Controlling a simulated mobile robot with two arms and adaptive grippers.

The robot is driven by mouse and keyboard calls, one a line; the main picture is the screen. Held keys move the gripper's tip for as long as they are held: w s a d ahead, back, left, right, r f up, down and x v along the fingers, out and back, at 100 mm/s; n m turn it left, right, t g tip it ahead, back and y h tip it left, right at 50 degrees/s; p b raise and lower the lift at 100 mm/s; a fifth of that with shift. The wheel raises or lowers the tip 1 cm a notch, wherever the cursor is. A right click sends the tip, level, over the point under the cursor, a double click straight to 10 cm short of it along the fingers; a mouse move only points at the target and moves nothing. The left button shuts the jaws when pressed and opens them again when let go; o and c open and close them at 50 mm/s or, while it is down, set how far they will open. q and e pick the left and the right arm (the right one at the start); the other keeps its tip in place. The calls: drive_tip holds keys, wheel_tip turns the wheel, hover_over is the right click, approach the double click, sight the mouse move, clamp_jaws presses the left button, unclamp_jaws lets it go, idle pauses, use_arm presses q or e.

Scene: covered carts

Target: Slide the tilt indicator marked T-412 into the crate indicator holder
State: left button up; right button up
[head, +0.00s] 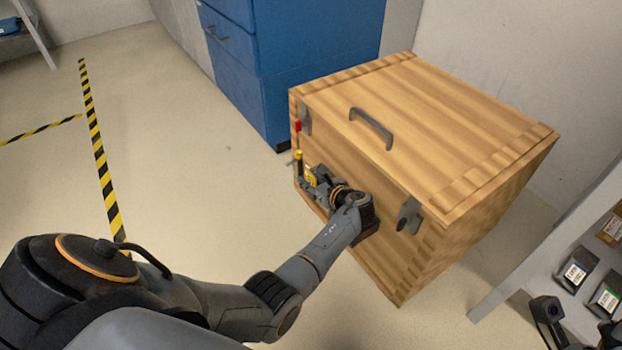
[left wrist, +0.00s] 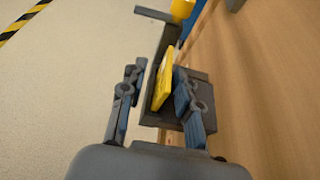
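The wooden crate (head: 390,140) stands on the floor, with a grey holder (left wrist: 150,118) on its front face near the left end. A yellow tilt indicator (head: 311,177) is there; it also shows edge-on in the left wrist view (left wrist: 164,82), its lower part in or over the holder. Its marking is not legible. My left gripper (head: 325,185) is at the holder, its fingers (left wrist: 158,100) on either side of the indicator. A gap shows to the left finger; the right one is close against or beside it. Dark parts at the head view's lower right seem to be my right gripper (head: 575,322), mostly cut off.
A blue cabinet (head: 245,70) stands behind the crate. A grey shelf (head: 540,265) at the right holds several dark labelled items (head: 576,271). The crate has metal latches (head: 408,215) and a lid handle (head: 371,128). The floor at the left is open, with striped tape (head: 100,160).

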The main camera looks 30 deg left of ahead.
sight(315, 182)
use_arm(q)
drive_tip(key=shift+r, duration=0.1)
drive_tip(key=shift+v, duration=3.75)
